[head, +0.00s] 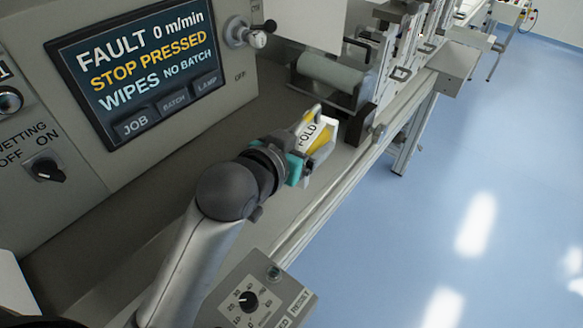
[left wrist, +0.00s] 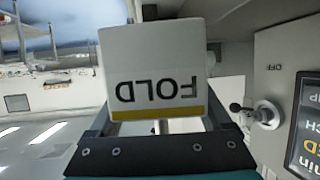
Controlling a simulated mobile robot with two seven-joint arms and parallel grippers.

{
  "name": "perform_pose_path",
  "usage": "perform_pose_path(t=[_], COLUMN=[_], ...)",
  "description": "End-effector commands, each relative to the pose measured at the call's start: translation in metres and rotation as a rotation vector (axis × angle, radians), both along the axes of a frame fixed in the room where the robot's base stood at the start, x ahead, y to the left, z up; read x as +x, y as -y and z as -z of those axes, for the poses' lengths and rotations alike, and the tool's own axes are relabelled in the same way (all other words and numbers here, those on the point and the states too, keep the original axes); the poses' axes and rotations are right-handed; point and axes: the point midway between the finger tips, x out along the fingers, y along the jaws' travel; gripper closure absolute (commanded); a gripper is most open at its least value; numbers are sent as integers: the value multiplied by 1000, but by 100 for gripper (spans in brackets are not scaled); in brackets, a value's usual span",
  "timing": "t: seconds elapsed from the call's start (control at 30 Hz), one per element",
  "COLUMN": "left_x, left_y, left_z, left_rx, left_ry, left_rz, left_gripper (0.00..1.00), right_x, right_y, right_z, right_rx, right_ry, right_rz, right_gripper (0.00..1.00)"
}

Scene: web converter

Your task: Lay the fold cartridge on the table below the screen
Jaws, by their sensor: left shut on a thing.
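The fold cartridge (head: 312,133) is a white block with a yellow band and the word FOLD. My left gripper (head: 305,160) is shut on it and holds it out toward the rail side, right of the screen (head: 142,68). In the left wrist view the cartridge (left wrist: 155,60) sits between the two dark fingers, its lettering upside down. The table (head: 75,262) is a grey-brown surface running below the screen's panel; the part directly under the screen looks bare. I cannot tell how high the cartridge is above the table. My right gripper is out of view.
The control panel with the screen has a knob (head: 47,169) and a lever switch (head: 250,33). A roller (head: 330,72) and frame stand beyond the cartridge. A grey dial box (head: 258,295) sits at the near edge. Blue floor (head: 460,180) lies right of the rail.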

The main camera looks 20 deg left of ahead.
Motion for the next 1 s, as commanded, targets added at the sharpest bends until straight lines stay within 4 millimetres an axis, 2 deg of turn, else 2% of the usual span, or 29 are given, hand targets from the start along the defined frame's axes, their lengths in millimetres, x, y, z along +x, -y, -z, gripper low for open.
perform_pose_path(t=[0.03, 0.13, 0.3, 0.43, 0.57, 0.9, 1.0], left_x=[9, 20, 32, 36, 37, 36, 37], left_y=[5, 13, 15, 14, 14, 14, 14], left_z=[-21, -37, -51, -51, -28, 62, 82], left_rx=[10, 9, 3, -1, -3, -3, -3], left_ry=[11, 7, 4, 2, -3, -3, 0], left_rz=[39, 97, 148, 160, 163, 162, 162], left_gripper=[100, 100, 100, 100, 100, 100, 100], right_x=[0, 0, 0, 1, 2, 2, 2], right_y=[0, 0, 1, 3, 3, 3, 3], right_z=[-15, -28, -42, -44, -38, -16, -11], right_rx=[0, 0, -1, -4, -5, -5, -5], right_ry=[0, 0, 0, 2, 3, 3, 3], right_rz=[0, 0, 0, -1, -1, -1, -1], right_gripper=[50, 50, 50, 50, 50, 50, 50])
